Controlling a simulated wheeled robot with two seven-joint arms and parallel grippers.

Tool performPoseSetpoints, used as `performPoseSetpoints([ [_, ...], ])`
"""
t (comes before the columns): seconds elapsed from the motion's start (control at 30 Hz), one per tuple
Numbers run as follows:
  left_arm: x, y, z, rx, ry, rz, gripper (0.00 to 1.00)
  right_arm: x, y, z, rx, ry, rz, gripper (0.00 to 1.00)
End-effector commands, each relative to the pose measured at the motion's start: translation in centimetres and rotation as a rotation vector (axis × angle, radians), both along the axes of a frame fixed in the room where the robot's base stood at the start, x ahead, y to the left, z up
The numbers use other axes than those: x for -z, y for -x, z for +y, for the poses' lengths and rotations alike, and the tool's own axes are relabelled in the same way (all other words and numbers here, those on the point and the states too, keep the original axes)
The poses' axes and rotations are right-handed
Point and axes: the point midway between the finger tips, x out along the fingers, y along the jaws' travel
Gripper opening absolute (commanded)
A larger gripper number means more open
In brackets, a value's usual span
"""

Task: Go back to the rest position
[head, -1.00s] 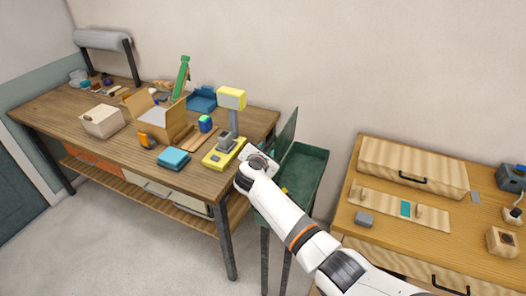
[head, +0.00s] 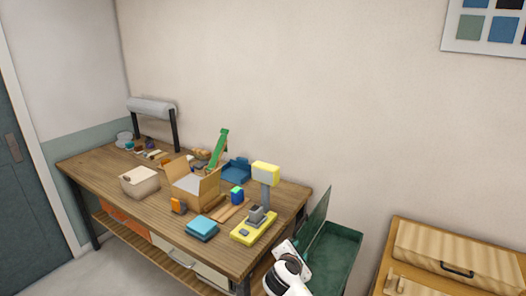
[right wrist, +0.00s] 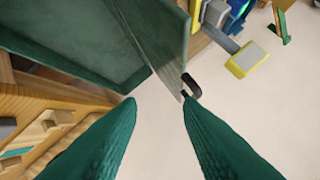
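My right gripper (head: 297,256) is at the bottom of the head view, in front of the open green bin (head: 334,262) and beside the long workbench's right end. Its fingertips cannot be made out there. In the right wrist view, its two green fingers (right wrist: 157,103) stand well apart with nothing held between them. The bin's raised lid (right wrist: 165,40) and a small black handle (right wrist: 191,86) show beyond the fingertips. My left gripper is not in view.
The workbench (head: 100,172) carries an open cardboard box (head: 194,188), a yellow device (head: 254,230), a blue stack (head: 202,229) and a cream box (head: 139,183). A wooden cabinet (head: 410,232) stands at the right. Floor shows at the lower left.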

Motion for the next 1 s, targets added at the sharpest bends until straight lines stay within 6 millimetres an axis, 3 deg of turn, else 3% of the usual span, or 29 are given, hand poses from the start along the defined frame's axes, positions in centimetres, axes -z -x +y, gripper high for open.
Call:
performPoseSetpoints([
  [0.03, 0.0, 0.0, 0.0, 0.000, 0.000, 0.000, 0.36, 2.3, 2.6, -0.8, 0.061, -0.122, 0.022, 0.33],
  [0.1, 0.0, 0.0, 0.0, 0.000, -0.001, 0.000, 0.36, 5.0, 6.8, -2.0, 0.184, -0.334, 0.046, 0.33],
  [0.2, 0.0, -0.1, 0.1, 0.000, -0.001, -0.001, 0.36, 8.1, 13.7, -3.8, 0.399, -0.638, 0.079, 0.33],
  [0.3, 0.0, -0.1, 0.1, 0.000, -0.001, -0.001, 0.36, 9.7, 20.5, -5.3, 0.621, -0.893, 0.104, 0.33],
  [0.4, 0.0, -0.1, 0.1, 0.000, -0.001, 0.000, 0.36, 10.0, 25.8, -6.3, 0.800, -1.066, 0.119, 0.33],
  [0.5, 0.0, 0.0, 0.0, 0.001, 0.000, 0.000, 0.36, 9.7, 29.7, -6.9, 0.937, -1.179, 0.127, 0.33],
  [0.7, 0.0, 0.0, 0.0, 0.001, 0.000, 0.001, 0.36, 8.4, 35.6, -7.7, 1.143, -1.327, 0.135, 0.33],
  [1.0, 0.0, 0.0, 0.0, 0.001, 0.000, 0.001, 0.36, 6.0, 41.5, -8.2, 1.359, -1.451, 0.143, 0.33],
])
